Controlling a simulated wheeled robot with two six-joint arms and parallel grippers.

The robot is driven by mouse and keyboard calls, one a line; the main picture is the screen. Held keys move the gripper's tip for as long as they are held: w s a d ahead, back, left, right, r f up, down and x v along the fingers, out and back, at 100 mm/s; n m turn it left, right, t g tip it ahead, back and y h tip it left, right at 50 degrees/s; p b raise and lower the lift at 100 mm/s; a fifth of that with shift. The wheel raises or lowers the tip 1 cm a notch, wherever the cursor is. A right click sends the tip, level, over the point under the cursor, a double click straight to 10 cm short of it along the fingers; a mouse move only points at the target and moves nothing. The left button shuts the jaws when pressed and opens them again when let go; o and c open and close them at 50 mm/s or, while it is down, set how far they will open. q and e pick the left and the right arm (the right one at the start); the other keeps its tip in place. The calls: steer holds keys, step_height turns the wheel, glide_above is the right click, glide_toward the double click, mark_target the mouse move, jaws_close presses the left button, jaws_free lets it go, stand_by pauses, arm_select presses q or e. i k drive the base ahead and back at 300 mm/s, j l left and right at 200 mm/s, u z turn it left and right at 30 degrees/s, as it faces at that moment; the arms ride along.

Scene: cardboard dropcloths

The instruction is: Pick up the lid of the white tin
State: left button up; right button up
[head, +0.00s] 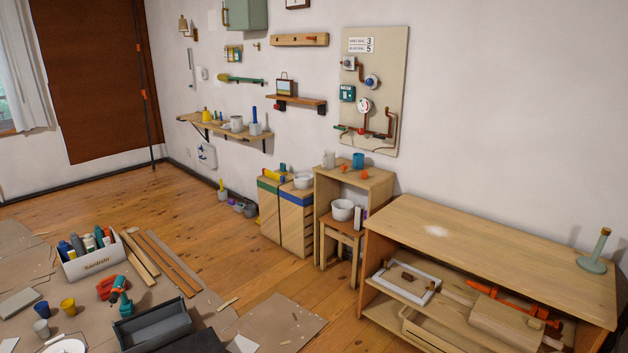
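No tin or lid can be made out for certain in the head view. Another white round container (303,181) sits on top of the low cabinet with coloured bands. A white round item (66,346) lies at the bottom left and is cut off by the frame edge. Whether any of these is the white tin is too small to tell. Neither of my grippers is in view.
A wooden workbench (490,238) with a lower shelf stands at the right. Cardboard sheets (277,320) cover part of the floor. A box of bottles (92,262), a teal drill (120,296), a dark tray (153,327) and long boards (158,262) lie there. Bare floor (225,258) is clear mid-room.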

mark_target(237, 124)
steer(key=i+l, duration=0.4)
steer(key=i+l+z, duration=0.15)
steer(key=i+l, duration=0.25)
steer(key=i, duration=0.2)
steer(key=i+l, duration=0.35)
steer(key=i, duration=0.15)
steer(key=i+j+z, duration=0.15)
steer(key=i+j, duration=0.45)
steer(key=i, duration=0.3)
steer(key=i+j+z, duration=0.2)
steer(key=i+j, duration=0.45)
steer(key=i, duration=0.2)
steer(key=i+j, duration=0.2)
steer(key=j, duration=0.35)
steer(key=i+j+z, duration=0.1)
steer(key=j, duration=0.5)
steer(key=i+j, duration=0.2)
steer(key=j, duration=0.4)
steer(key=i+j+z, duration=0.1)
steer(key=j, duration=0.45)
steer(key=i+j, duration=0.25)
steer(key=j, duration=0.35)
steer(key=i+j+z, duration=0.1)
steer(key=j, duration=0.5)
steer(key=i+j, duration=0.15)
steer(key=j, duration=0.45)
steer(key=i+j+z, duration=0.15)
steer(key=j, duration=0.45)
